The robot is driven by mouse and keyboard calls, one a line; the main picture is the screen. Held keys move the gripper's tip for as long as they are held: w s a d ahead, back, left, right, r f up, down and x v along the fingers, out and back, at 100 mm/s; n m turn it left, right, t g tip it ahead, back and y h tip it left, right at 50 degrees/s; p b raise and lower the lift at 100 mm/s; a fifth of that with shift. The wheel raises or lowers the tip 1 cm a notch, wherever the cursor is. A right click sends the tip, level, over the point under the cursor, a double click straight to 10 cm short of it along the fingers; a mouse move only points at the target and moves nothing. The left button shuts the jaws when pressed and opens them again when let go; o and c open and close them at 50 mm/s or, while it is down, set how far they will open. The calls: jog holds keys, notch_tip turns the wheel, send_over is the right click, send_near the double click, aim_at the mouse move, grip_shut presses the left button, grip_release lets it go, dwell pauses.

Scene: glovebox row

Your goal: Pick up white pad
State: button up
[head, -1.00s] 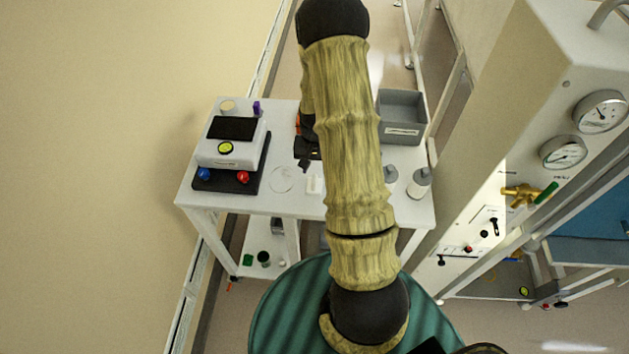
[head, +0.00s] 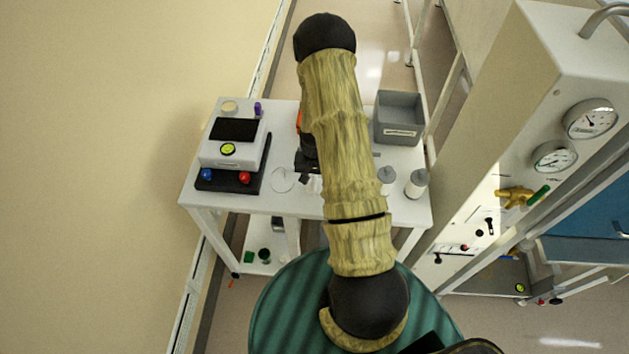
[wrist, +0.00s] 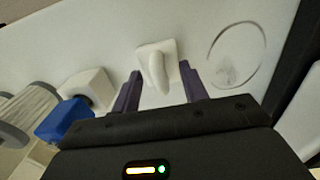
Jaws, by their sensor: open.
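The white pad (wrist: 169,54) is a small white square with a raised, rounded ridge, lying on the white table. In the wrist view it sits between the two purple fingers of my gripper (wrist: 160,74), which are spread apart with one on each side of it. I cannot tell whether the fingers touch it. In the head view my gripper (head: 304,179) is low over the table, and only a sliver of the pad (head: 315,185) shows beside it; my arm hides the rest.
A round outlined disc (head: 282,180) lies left of the pad. A white instrument on a black base (head: 250,180) stands further left. Two grey-capped bottles (head: 417,184) (head: 386,182) and a grey bin (head: 399,116) are on the right. A blue-and-white item (wrist: 65,118) is near my gripper.

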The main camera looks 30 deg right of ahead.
aim_at(315, 177)
jog(key=shift+f, duration=0.1)
jog(key=shift+c, duration=0.4)
grip_shut()
notch_tip(315, 177, up, 10)
jog(key=b, duration=0.3)
dwell(0.5)
dwell(0.3)
